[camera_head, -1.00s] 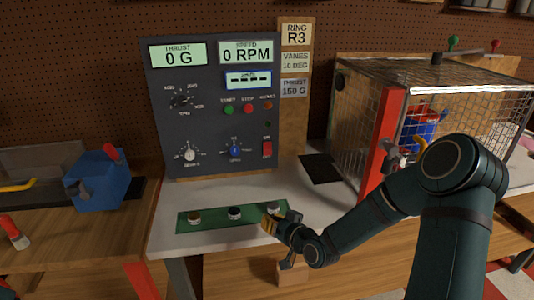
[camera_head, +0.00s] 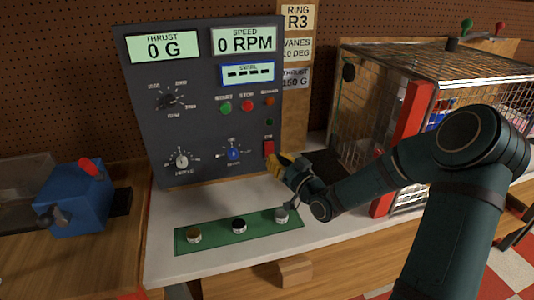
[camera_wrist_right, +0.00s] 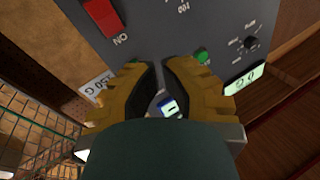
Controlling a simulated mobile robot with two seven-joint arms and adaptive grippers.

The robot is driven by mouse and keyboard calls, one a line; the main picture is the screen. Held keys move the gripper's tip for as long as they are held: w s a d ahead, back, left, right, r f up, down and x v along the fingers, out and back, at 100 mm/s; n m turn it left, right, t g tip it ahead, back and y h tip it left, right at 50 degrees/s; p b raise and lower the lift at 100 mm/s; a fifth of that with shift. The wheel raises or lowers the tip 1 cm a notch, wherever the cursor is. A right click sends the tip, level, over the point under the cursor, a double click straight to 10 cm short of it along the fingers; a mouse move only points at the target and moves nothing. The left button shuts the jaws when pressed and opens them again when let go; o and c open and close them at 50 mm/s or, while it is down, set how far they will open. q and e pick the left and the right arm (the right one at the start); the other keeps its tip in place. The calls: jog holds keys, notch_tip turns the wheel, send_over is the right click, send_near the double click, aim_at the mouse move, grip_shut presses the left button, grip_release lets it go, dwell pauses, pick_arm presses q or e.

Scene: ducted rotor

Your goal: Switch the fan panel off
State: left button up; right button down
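The dark fan panel (camera_head: 205,120) stands upright at the back of the bench. Its displays read 0 G thrust and 0 RPM speed; a blue-framed one shows dashes. The red rocker switch (camera_head: 268,148) is at its lower right, and also at the upper left in the right wrist view (camera_wrist_right: 103,16), beside an inverted ON label. My right gripper (camera_head: 275,161) is just below the switch in the head view. In the wrist view its yellow-padded fingers (camera_wrist_right: 159,63) are nearly together with nothing held, apart from the switch. My left gripper is out of view.
A green strip (camera_head: 215,238) with several round knobs lies on the white bench in front of the panel. A wire cage (camera_head: 385,110) with a red post (camera_head: 408,135) stands to the right. A blue device (camera_head: 75,200) sits at the left. Other panel knobs (camera_head: 182,160) are nearby.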

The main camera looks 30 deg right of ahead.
jog(key=b, duration=0.2)
send_near(260, 148)
notch_tip(260, 148, up, 2)
jog(key=w+a, duration=0.2)
jog(key=shift+w+d+f+b, duration=0.15)
jog(key=shift+w+b, duration=0.15)
jog(key=shift+w, duration=0.2)
jog(key=shift+w+d+f+b, duration=0.1)
jog(key=shift+w+d+b, duration=0.15)
jog(key=shift+w, duration=0.3)
jog(key=shift+w, duration=0.1)
dwell(0.6)
jog(key=shift+w+f+b, duration=0.2)
jog(key=shift+w+b, duration=0.05)
jog(key=shift+b, duration=0.2)
jog(key=shift+w+d+f+b, duration=0.15)
jog(key=shift+w+f+b, duration=0.1)
jog(key=shift+w+b, duration=0.35)
dwell(1.7)
